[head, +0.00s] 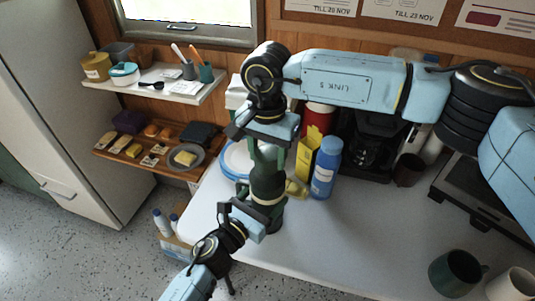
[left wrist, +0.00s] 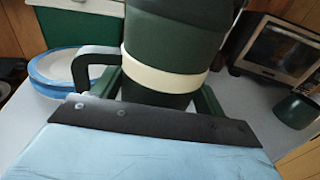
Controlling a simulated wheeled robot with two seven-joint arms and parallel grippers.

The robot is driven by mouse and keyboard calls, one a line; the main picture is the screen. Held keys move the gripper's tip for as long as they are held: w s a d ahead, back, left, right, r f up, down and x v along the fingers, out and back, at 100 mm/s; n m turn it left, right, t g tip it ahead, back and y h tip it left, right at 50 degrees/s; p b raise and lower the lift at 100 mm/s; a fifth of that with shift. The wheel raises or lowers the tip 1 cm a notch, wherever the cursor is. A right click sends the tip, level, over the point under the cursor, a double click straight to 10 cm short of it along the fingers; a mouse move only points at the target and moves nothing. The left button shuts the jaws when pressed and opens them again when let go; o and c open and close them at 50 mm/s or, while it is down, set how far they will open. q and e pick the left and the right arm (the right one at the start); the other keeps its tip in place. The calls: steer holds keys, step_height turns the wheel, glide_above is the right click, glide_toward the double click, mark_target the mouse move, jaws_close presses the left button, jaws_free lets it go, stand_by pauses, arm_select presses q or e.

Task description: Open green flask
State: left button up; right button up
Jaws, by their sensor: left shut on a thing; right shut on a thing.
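The dark green flask (head: 268,183) with a cream band stands upright near the left end of the white table. It also fills the upper middle of the left wrist view (left wrist: 178,45). My left gripper (head: 262,211) comes in from the front left and is shut on the flask's body, around the cream band's height. My right gripper (head: 267,150) points down from above and is shut on the flask's top, at the cap. The fingers hide much of the cap, so I cannot tell whether it is loose.
A blue bottle (head: 326,168) and yellow box (head: 305,156) stand close right of the flask. Blue-rimmed plates (head: 228,168) lie behind it. A black coffee machine (head: 362,150), an oven (head: 470,200) and a green mug (head: 452,272) are further right. The table's front middle (head: 350,235) is clear.

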mark_target(268, 152)
arm_select(q)
steer(key=shift+f, duration=0.1)
arm_select(e)
steer(key=shift+r, duration=0.75)
steer(key=shift+r, duration=2)
arm_select(q)
steer(key=o, duration=2)
steer(key=shift+c, duration=0.2)
steer(key=shift+s+a, duration=0.1)
